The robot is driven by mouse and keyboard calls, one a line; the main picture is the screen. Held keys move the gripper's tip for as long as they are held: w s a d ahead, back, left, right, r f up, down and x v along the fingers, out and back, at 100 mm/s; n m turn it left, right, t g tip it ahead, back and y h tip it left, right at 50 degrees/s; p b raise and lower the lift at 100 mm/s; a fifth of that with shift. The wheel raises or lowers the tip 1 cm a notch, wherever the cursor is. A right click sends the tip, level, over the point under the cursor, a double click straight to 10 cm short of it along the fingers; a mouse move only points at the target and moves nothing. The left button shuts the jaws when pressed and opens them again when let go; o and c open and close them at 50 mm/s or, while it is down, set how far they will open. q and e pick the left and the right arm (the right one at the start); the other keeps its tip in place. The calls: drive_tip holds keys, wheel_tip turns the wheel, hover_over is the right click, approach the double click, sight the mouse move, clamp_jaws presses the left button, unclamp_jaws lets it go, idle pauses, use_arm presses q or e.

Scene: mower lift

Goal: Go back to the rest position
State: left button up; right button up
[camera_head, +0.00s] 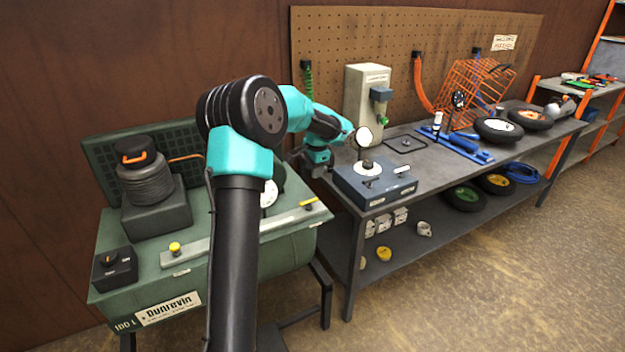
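My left arm rises through the middle of the picture. It bends over near the top and reaches away to the right. My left gripper (315,170) hangs low at the far end, over the gap between the green compressor-like unit (275,255) and the grey workbench (435,150). It is small and dark, and I cannot make out its fingers or whether they hold anything. It is close to the left side of a blue-grey box (380,188) with a round knob. I cannot tell whether they touch. My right gripper is out of view.
A beige dispenser (362,105) stands behind the gripper against the pegboard (440,35). An orange wire basket (470,90), blue tools (455,143) and wheels (498,130) lie farther right. The lower shelf (440,238) holds small parts and wheels. The floor (500,290) in front is clear.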

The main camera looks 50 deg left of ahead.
use_arm(q)
drive_tip(key=shift+d+r, duration=0.2)
drive_tip(key=shift+r, duration=0.6)
drive_tip(key=s+d+f+h, duration=0.1)
drive_tip(key=d+f+h, duration=0.3)
drive_tip(key=d+f, duration=1.9)
drive_tip(key=s+d+f+n+h, duration=0.1)
drive_tip(key=s+d+f+n, duration=0.1)
drive_tip(key=s+d+f, duration=0.5)
drive_tip(key=s+d+f+n+h, duration=0.1)
drive_tip(key=s+d+f+n, duration=0.2)
drive_tip(key=s+d+f, duration=0.4)
drive_tip(key=s+d, duration=0.2)
drive_tip(key=s, duration=0.4)
